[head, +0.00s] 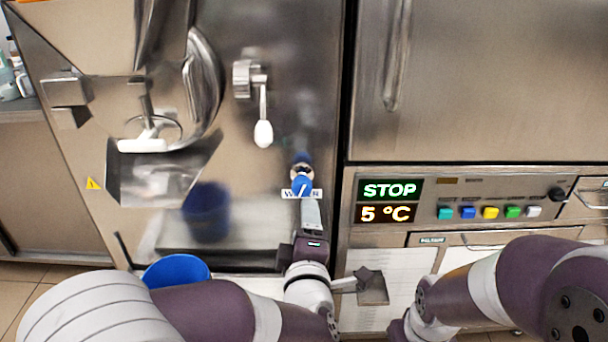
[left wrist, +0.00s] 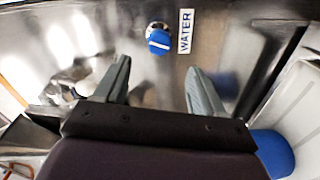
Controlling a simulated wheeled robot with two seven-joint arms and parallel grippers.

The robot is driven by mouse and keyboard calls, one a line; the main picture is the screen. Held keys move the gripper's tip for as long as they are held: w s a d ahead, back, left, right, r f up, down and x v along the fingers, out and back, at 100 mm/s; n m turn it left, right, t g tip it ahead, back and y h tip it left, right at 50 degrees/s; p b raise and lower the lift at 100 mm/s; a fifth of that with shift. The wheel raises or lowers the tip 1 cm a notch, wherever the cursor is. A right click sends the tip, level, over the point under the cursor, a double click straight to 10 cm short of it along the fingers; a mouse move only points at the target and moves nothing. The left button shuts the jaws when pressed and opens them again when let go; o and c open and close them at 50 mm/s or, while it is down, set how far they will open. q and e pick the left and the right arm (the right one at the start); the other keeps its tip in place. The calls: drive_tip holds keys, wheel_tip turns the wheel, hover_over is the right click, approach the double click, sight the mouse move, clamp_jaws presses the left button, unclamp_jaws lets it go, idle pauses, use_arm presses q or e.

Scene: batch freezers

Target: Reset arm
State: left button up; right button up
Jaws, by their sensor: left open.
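My left gripper (head: 309,203) reaches up in front of the steel machine front, just below the blue water knob (head: 302,184). In the left wrist view my left gripper (left wrist: 157,68) is open and empty, its two grey fingers apart. The blue knob with a white line (left wrist: 159,41) shows beyond the fingertips, between them in the picture; it looks clear of them. The WATER label (left wrist: 186,31) is beside it. In the head view the label is partly covered. My right arm comes in at the lower right; its gripper is not in view.
A blue bucket (head: 176,270) stands low at the left, partly behind my left arm. A lever with a white knob (head: 263,133) sticks out above the water knob. The control panel (head: 465,189) at right reads STOP and 5 °C.

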use_arm(q)
drive_tip(key=s+d+f+m+g+h, duration=0.2)
drive_tip(key=s+f+m+g, duration=0.15)
drive_tip(key=f+m, duration=0.3)
drive_tip(key=s+d+f+m+g+h, duration=0.2)
drive_tip(key=s+f+m+g+h, duration=0.1)
drive_tip(key=f+m+g, duration=0.3)
drive_tip(key=s+a+f+m+g+y, duration=0.25)
drive_tip(key=s+a, duration=0.25)
drive_tip(key=a, duration=0.6)
drive_tip(key=s+a+f+m+g+y, duration=0.15)
drive_tip(key=s+a+g, duration=0.3)
drive_tip(key=a, duration=0.55)
wheel_tip(320, 180, up, 27)
drive_tip(key=a+p, duration=0.1)
drive_tip(key=p, duration=2.5)
drive_tip(key=shift+a+r+n+y, duration=0.15)
drive_tip(key=shift+a+n+y, duration=0.15)
drive_tip(key=shift+a+n, duration=0.1)
